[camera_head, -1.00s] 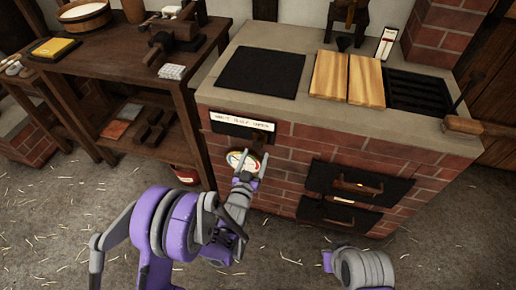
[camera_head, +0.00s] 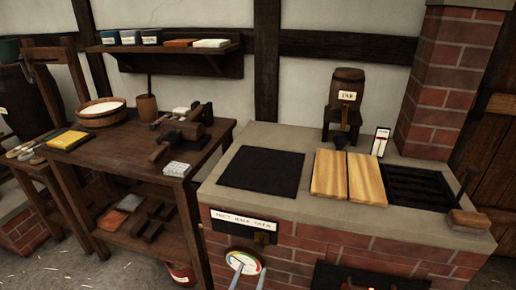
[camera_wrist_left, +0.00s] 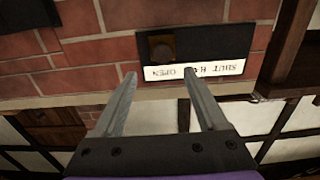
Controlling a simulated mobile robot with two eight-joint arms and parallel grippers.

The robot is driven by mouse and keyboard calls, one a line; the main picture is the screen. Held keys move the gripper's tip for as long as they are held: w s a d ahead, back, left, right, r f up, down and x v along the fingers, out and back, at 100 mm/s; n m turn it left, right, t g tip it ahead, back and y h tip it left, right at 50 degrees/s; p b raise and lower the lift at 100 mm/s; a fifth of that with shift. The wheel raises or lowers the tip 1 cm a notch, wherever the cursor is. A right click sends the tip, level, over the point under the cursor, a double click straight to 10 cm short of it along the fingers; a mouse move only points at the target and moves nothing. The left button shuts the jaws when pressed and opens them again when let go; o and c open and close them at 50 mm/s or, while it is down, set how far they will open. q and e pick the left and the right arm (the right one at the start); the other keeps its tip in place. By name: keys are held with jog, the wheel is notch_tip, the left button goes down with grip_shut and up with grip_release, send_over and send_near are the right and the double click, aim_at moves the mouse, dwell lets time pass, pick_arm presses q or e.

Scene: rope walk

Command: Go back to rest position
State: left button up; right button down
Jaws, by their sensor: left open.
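My left gripper (camera_head: 249,275) shows only as two grey fingertips at the bottom edge of the head view, just below a round dial gauge (camera_head: 243,260) on the brick stove front. In the left wrist view the gripper (camera_wrist_left: 160,74) is open, with nothing between its two fingers. Beyond the fingertips there, upside down, is a dark plate with a label (camera_wrist_left: 195,71) that seems to read shut, half, open. The same label (camera_head: 243,219) shows above the gauge in the head view. My right gripper is out of view.
The brick stove has a stone top (camera_head: 290,205) with a black plate (camera_head: 262,168), wooden boards (camera_head: 348,178), a dark grate (camera_head: 417,188) and a tar keg (camera_head: 347,86). A wooden workbench (camera_head: 120,165) stands at left, and a shelf (camera_head: 165,47) hangs behind it.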

pick_arm(q)
jog(key=s+a+r+n+g+y, duration=0.2)
jog(key=s+a+r+g+y, duration=0.3)
jog(key=s+a, duration=0.4)
jog(key=s+a+n+g+p, duration=0.1)
jog(key=s+a+g, duration=0.25)
jog(key=s, duration=0.65)
jog(key=s+a+g, duration=0.2)
jog(key=s+g, duration=0.2)
jog(key=s, duration=0.6)
notch_tip(320, 180, up, 20)
jog(key=w+p, duration=0.3)
jog(key=p, duration=1.4)
jog(key=shift+t, duration=0.35)
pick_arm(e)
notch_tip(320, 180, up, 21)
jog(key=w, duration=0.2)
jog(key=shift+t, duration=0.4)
